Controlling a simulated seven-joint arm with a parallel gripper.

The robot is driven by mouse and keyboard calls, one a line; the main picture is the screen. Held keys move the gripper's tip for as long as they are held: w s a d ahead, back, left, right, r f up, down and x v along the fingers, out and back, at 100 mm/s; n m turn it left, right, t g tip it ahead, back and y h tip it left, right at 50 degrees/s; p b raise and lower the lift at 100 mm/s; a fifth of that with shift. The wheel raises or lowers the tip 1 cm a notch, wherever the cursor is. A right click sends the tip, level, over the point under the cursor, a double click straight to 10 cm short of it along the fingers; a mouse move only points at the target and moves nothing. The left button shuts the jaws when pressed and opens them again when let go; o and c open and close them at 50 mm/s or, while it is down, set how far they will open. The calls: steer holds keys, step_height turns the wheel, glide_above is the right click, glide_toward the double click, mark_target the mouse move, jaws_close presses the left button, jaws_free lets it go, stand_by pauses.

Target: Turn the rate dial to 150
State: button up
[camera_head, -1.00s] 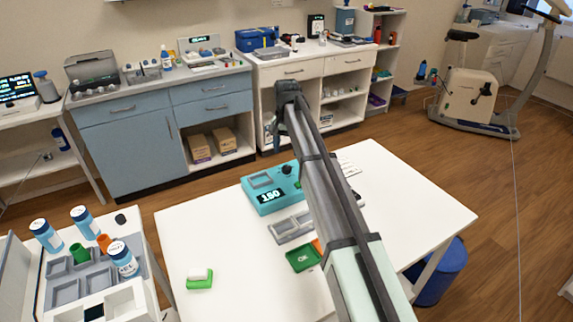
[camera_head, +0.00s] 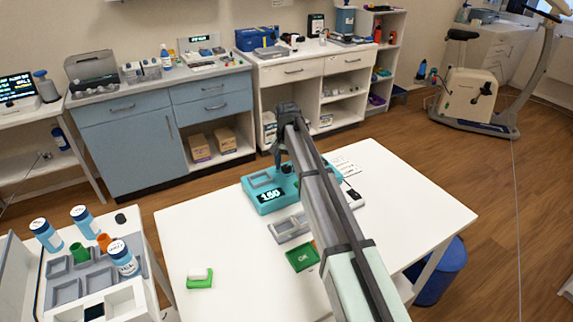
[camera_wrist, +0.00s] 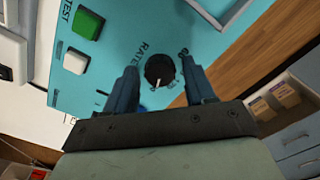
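A teal device (camera_head: 262,207) lies on the white table, and its lit display (camera_head: 270,195) appears to read 150. The black round rate dial (camera_wrist: 160,69) has a white pointer mark and stands beside the printed word RATE in the wrist view. In the head view, my gripper (camera_head: 281,160) is down by the dial, which it and the arm partly hide. In the wrist view, my gripper (camera_wrist: 159,66) is open, with one finger on each side of the dial. Gaps show between the dial and both fingers. I cannot tell the exact height of the fingertips above the panel.
Green (camera_wrist: 88,23) and white (camera_wrist: 76,62) buttons sit on the panel. On the table are a grey tray (camera_head: 289,229), a green OK piece (camera_head: 302,258) and a green-and-white block (camera_head: 199,279). The table's front left is mostly clear.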

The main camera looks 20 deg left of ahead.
mark_target(287, 167)
steer(key=c, duration=0.9)
steer(key=shift+n, duration=0.6)
steer(key=o, duration=1)
steer(key=shift+r, duration=0.15)
step_height(287, 167, up, 14)
steer(key=shift+f, duration=0.2)
